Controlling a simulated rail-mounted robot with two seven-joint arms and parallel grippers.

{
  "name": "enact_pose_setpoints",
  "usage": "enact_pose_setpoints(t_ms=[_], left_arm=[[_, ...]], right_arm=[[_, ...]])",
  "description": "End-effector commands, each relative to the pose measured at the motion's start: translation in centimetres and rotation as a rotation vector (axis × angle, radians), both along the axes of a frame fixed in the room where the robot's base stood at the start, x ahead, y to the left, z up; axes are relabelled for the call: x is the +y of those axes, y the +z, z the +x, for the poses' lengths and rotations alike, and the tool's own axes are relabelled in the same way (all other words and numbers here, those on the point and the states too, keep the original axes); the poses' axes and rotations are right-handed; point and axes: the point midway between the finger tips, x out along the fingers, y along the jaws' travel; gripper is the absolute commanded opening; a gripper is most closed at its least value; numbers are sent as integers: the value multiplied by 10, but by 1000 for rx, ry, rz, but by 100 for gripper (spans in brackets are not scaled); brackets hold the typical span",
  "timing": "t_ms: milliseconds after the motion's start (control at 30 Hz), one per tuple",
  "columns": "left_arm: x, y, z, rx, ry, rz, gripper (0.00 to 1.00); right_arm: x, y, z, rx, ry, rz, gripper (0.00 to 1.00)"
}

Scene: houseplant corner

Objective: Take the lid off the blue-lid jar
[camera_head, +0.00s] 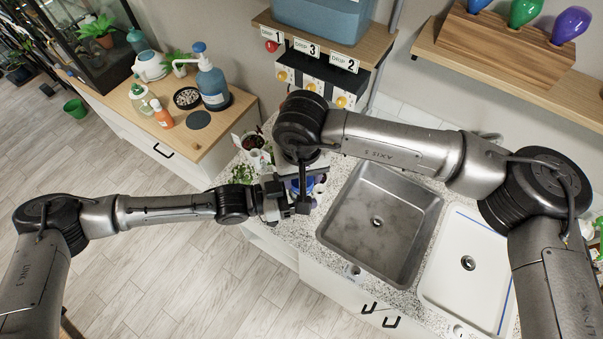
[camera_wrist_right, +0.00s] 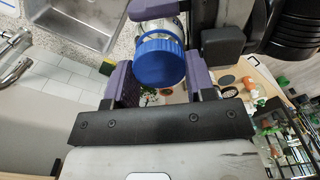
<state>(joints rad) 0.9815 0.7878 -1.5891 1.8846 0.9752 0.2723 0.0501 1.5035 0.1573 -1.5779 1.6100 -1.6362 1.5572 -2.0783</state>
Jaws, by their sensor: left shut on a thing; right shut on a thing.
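The blue-lid jar is a clear glass jar (camera_wrist_right: 160,27) with a ribbed blue lid (camera_wrist_right: 160,64). In the head view only a bit of blue lid (camera_head: 308,186) shows between my two arms, beside the sink. My left gripper (camera_head: 296,190) is shut on the jar's glass body; its purple fingers also show at the top of the right wrist view. My right gripper (camera_wrist_right: 160,76) is shut on the blue lid, with a purple finger on each side. The right fingers are mostly hidden in the head view.
A steel sink (camera_head: 378,222) lies right of the jar, with a white basin (camera_head: 466,266) beyond it. Potted plants (camera_head: 250,150) stand close behind the grippers on the speckled counter. A wooden cabinet top (camera_head: 196,133) at the left holds a blue pump bottle (camera_head: 212,85) and other bottles.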

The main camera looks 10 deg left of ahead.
Motion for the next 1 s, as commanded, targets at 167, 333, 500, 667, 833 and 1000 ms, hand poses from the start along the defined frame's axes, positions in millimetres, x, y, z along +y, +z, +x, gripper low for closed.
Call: enact_pose_setpoints(t_ms=[167, 333, 500, 667, 833, 1000], left_arm=[[0, 0, 0, 0, -1, 0, 0], [0, 0, 0, 0, 0, 0, 0], [0, 0, 0, 0, 0, -1, 0], [0, 0, 0, -1, 0, -1, 0], [0, 0, 0, -1, 0, -1, 0], [0, 0, 0, -1, 0, -1, 0]], right_arm=[[0, 7, 1, -2, -1, 1, 22], [0, 12, 0, 0, -1, 0, 22], [0, 16, 0, 1, 0, -1, 22], [0, 16, 0, 1, 0, 0, 22], [0, 16, 0, 0, 0, 0, 22], [0, 25, 0, -2, 0, 1, 22]])
